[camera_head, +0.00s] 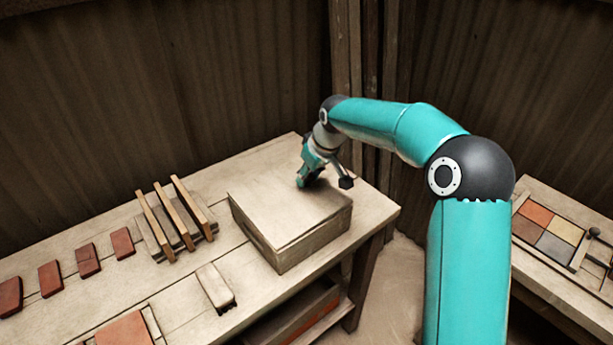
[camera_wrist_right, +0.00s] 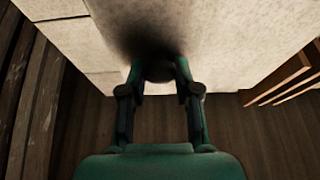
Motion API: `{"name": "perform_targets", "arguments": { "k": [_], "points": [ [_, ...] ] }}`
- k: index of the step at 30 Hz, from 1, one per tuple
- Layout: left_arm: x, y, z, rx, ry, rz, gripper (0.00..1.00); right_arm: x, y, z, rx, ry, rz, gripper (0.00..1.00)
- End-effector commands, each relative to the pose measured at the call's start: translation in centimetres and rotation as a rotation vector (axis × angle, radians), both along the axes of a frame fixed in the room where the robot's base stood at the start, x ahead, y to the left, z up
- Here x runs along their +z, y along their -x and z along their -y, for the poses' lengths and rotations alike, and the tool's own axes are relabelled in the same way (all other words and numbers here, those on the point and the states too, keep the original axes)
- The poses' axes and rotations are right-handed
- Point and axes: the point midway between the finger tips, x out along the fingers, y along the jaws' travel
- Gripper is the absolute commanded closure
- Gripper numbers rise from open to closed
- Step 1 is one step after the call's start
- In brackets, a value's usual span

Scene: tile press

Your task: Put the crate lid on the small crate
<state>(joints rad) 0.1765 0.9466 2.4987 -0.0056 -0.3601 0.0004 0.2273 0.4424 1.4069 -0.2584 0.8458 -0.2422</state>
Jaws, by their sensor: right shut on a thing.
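The small crate (camera_head: 312,248) is a pale wooden box near the right end of the workbench. The crate lid (camera_head: 275,205), a flat pale board, lies over the crate's top and looks about level and lined up with it. I cannot tell whether it is fully seated. My right gripper (camera_head: 322,182) is over the lid's far right part, pointing down. In the right wrist view my gripper (camera_wrist_right: 160,72) is shut on a dark rounded part at the lid (camera_wrist_right: 230,40), probably its knob, partly hidden by shadow and fingers. My left gripper is not in view.
A wooden rack (camera_head: 175,225) with upright slats stands left of the crate. A pale block with dark ends (camera_head: 215,287) lies in front. Several red tiles (camera_head: 88,260) lie to the left. A second table with a colored tile panel (camera_head: 550,232) stands at right.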

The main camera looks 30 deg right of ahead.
Motion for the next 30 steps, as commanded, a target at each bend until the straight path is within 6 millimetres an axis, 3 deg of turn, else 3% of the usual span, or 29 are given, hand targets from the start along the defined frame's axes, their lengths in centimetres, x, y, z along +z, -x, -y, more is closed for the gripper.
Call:
{"name": "perform_targets", "arguments": {
  "k": [4,5,9,21,26,30],
  "points": [
    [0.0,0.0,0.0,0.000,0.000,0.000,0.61,-0.1,0.0,0.0,0.003,0.000,-0.003,1.00],
    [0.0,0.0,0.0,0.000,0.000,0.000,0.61,-0.2,0.1,-0.1,0.003,0.001,-0.005,0.65],
    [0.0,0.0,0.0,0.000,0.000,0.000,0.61,-0.1,0.1,-0.1,0.003,0.001,-0.005,0.43],
    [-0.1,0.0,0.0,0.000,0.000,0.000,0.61,0.4,0.2,0.0,0.003,0.001,-0.003,0.43],
    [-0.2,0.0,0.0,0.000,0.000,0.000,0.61,2.3,0.9,0.0,0.002,0.002,0.001,0.43],
    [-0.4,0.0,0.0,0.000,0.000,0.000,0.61,4.9,1.9,0.1,0.003,0.002,0.002,0.43]
  ]
}}
